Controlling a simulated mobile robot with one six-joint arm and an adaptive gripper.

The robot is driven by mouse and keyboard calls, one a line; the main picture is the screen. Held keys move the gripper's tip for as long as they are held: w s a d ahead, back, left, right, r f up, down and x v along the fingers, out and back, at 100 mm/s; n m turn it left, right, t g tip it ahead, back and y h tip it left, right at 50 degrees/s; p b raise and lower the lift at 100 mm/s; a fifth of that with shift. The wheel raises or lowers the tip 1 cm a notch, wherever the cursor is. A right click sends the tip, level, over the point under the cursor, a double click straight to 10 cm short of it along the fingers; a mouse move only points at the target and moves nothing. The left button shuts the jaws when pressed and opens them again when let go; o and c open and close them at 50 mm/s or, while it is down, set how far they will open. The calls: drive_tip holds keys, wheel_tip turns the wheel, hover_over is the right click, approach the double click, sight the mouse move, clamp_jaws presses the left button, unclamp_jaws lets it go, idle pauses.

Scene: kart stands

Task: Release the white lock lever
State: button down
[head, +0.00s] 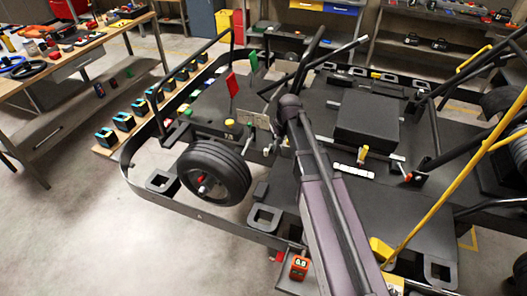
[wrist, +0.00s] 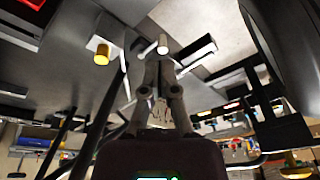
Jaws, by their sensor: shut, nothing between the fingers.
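A small white-ended cylindrical lever (wrist: 162,46) shows in the wrist view, just beyond my fingertips. I take it for the white lock lever; it appears in line with the tips, but I cannot tell whether they touch it. My gripper (wrist: 158,66) is shut and empty, its two fingers pointing up the picture. In the head view a small white-tipped part (head: 267,152) stands left of my arm, near the kart's front wheel; I cannot tell if it is the same lever. My arm hides the gripper there.
A yellow knob (wrist: 101,56) sits left of the fingers. The kart's front wheel (head: 215,172) stands left of my arm, and a red flag-like plate (head: 231,84) rises behind. A black box (head: 368,120) lies to the right. Clear floor (head: 150,235) is at the lower left.

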drive_tip(key=w+a+f+n+t+b, duration=0.1)
drive_tip(key=w+a+n, duration=0.1)
drive_tip(key=w+a, duration=0.4)
drive_tip(key=w, duration=0.3)
drive_tip(key=shift+f+n+y+b, duration=0.3)
drive_tip(key=shift+f+y, duration=0.05)
drive_tip(key=shift+y, duration=0.05)
drive_tip(key=shift+a+f, duration=0.1)
drive_tip(key=shift+f, duration=0.05)
drive_tip(key=b+x, duration=1)
drive_tip(key=shift+s+d+p, duration=0.3)
drive_tip(key=shift+s+d, duration=1)
drive_tip(key=shift+s, duration=0.3)
drive_tip(key=shift+s+a, duration=0.1)
drive_tip(key=shift+a, duration=0.1)
